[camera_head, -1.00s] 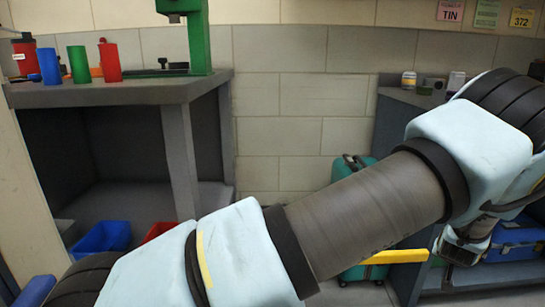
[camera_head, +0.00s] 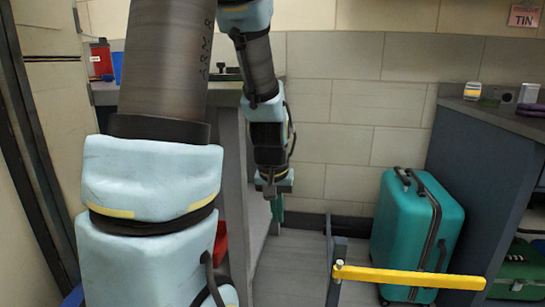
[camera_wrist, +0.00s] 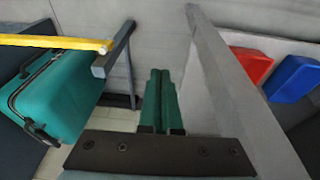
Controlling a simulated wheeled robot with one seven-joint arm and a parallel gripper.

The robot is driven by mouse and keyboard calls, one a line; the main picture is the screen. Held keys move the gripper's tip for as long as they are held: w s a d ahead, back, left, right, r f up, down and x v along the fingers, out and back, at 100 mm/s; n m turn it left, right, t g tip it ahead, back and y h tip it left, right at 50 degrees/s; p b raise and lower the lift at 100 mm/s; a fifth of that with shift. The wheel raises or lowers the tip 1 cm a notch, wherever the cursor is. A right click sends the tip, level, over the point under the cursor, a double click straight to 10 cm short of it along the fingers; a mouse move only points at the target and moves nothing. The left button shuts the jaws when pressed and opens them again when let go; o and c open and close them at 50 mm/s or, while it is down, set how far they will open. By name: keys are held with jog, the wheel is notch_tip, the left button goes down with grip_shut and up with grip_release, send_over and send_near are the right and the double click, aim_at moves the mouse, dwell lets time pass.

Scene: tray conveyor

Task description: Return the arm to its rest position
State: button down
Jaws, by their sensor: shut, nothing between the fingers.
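My arm rises on the left of the head view, bends over at the top and hangs down in front of the wall. My gripper (camera_head: 277,207) points down at the end of the arm, beside the grey bench leg. In the wrist view its two green fingers (camera_wrist: 161,85) lie together, shut with nothing between them. The fingertips are clear of any object.
A teal suitcase (camera_head: 409,228) stands on the floor to the right, behind a yellow barrier bar (camera_head: 408,277) on a grey post. A dark counter (camera_head: 480,165) stands at the right. Red (camera_wrist: 253,64) and blue (camera_wrist: 293,78) bins show in the wrist view.

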jog(key=s+a+r+n, duration=0.1)
jog(key=s+a, duration=0.6)
jog(key=a, duration=0.2)
jog(key=w+d+r+p+v, duration=0.1)
jog(key=w+p+v, duration=0.2)
jog(key=p+v, duration=1.3)
jog(key=w+d+p+v, duration=0.1)
jog(key=w+p+v, duration=0.2)
jog(key=p+v, duration=1.4)
jog(key=shift+w+d+r+g+y, duration=0.35)
jog(key=shift+w+d, duration=0.25)
jog(key=shift+d, duration=0.3)
